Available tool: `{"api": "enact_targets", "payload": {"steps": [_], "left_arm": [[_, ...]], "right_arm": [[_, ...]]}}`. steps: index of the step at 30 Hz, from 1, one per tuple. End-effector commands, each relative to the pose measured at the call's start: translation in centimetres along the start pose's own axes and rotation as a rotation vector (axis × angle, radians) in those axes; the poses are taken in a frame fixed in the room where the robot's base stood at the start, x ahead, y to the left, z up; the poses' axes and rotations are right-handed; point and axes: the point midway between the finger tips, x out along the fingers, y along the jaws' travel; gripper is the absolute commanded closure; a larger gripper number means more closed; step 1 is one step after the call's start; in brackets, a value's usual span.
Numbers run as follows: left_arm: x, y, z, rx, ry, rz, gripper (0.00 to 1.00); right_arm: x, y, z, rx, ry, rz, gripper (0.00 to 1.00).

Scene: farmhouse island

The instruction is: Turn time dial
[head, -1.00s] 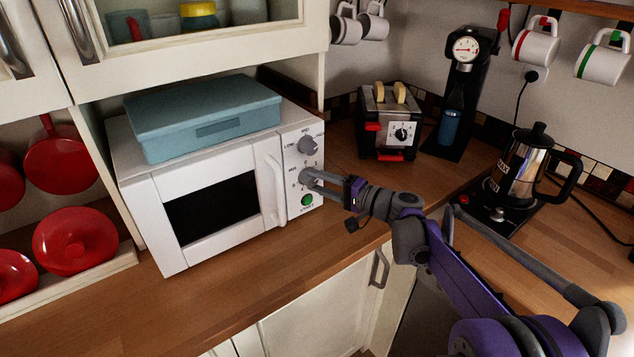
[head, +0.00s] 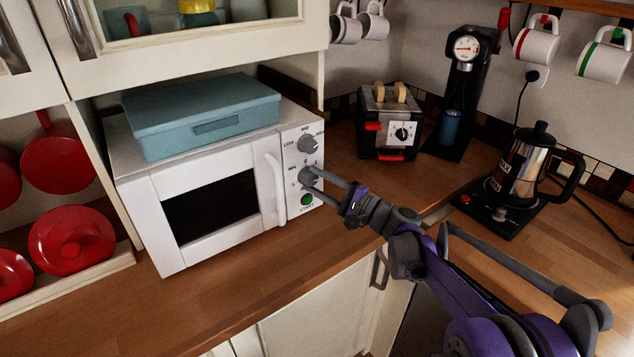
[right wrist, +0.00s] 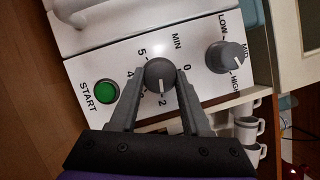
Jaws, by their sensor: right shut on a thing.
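The white microwave (head: 150,208) stands on the counter with its control panel on the right. The time dial (head: 307,178) is the grey knob in the panel's middle, above the green start button (head: 307,200). My right gripper (head: 315,179) reaches it from the right. In the right wrist view the gripper's two fingers are shut on either side of the time dial (right wrist: 160,75), and its white pointer mark faces the 2. The start button (right wrist: 107,93) also shows there. My left gripper is not in view.
The power dial (head: 307,145) sits just above the time dial. A blue box (head: 200,120) lies on the microwave. A toaster (head: 392,120), a coffee maker (head: 462,100) and a moka pot (head: 525,165) stand further right. The counter before the microwave is clear.

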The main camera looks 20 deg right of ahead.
Motion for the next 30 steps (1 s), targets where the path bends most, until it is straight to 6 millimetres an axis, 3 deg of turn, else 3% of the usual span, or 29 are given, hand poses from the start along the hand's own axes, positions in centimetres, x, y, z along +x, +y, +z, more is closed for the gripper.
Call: {"api": "enact_targets", "payload": {"steps": [8,9,13,23,30], "left_arm": [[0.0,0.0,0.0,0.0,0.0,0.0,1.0],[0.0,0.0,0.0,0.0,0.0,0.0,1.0],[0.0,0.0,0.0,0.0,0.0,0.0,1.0],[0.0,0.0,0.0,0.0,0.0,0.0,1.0],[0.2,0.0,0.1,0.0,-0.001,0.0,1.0]], "right_arm": [[0.0,0.0,0.0,-0.001,0.001,0.0,1.0],[0.0,0.0,0.0,-0.001,0.001,0.0,0.46],[0.0,0.0,0.0,-0.001,0.001,0.0,0.23],[-0.2,0.0,0.0,-0.001,0.001,0.0,0.23],[-3.9,0.0,-0.1,-0.003,0.004,0.0,0.23]]}}
